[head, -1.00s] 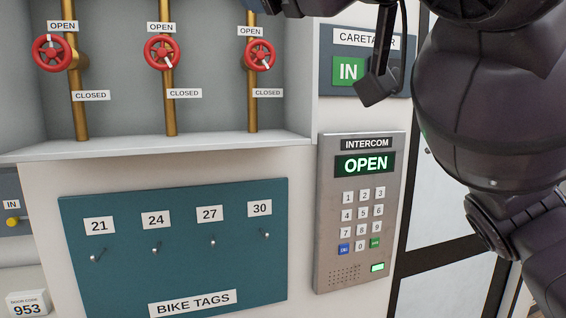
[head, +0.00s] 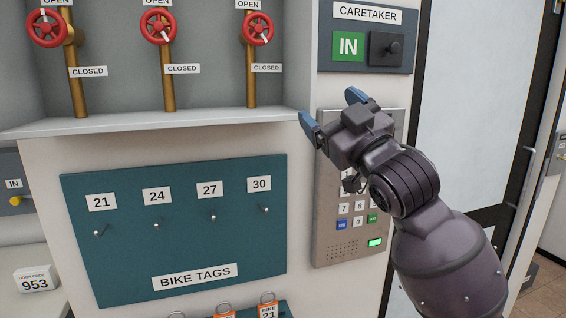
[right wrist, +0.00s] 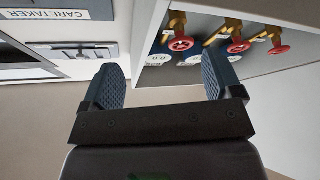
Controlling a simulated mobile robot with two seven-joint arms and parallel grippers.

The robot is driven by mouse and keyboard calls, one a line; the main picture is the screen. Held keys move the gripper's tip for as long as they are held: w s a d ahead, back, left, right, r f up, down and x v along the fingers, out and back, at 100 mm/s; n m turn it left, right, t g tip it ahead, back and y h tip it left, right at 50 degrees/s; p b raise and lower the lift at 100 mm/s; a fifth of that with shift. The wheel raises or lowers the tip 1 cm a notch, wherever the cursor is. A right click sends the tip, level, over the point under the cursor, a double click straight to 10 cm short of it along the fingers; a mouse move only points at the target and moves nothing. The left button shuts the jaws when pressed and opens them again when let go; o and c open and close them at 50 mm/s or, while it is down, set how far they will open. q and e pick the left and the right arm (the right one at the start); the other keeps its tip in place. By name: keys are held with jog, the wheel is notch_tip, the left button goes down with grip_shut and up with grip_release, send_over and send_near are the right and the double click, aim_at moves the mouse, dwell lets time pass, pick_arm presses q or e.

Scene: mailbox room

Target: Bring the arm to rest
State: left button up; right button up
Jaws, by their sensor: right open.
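My right gripper (head: 332,112) is open and empty in the head view, in front of the upper part of the intercom panel (head: 326,240). Its blue fingertips point up and to the left. My right arm comes in from the lower right and hides the intercom's screen and part of its keypad. In the right wrist view the two fingers of the right gripper (right wrist: 162,82) stand wide apart with nothing between them. My left gripper is not in view.
Red valve wheels (head: 158,28) sit on brass pipes above a white shelf (head: 150,122). A teal bike tags board (head: 180,235) with bare hooks hangs below. The caretaker sign (head: 366,38) reads IN. A door (head: 462,110) stands right. Orange tags (head: 268,312) show at the bottom.

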jog(key=s+d+f+m+g+h, duration=0.1)
jog(key=d+f+m+h, duration=0.2)
jog(key=f, duration=1)
jog(key=s+d+f+m+h, duration=0.1)
jog(key=d+f+m+h, duration=0.15)
jog(key=d+f, duration=0.7)
jog(key=s+d+f+m+g+h, duration=0.1)
jog(key=f+m+h, duration=0.15)
jog(key=f, duration=1.35)
jog(key=s+d+f+m+g+h, duration=0.1)
jog(key=s+d+f+g+h, duration=0.1)
jog(key=s+f, duration=0.9)
jog(key=s+d+f+m+g+h, duration=0.1)
jog(key=s+d+f+g, duration=0.3)
jog(key=s+f, duration=0.7)
jog(key=shift+s+d+f+m+h, duration=0.15)
jog(key=shift+s+f+m+h, duration=0.2)
jog(key=shift+f+h, duration=0.35)
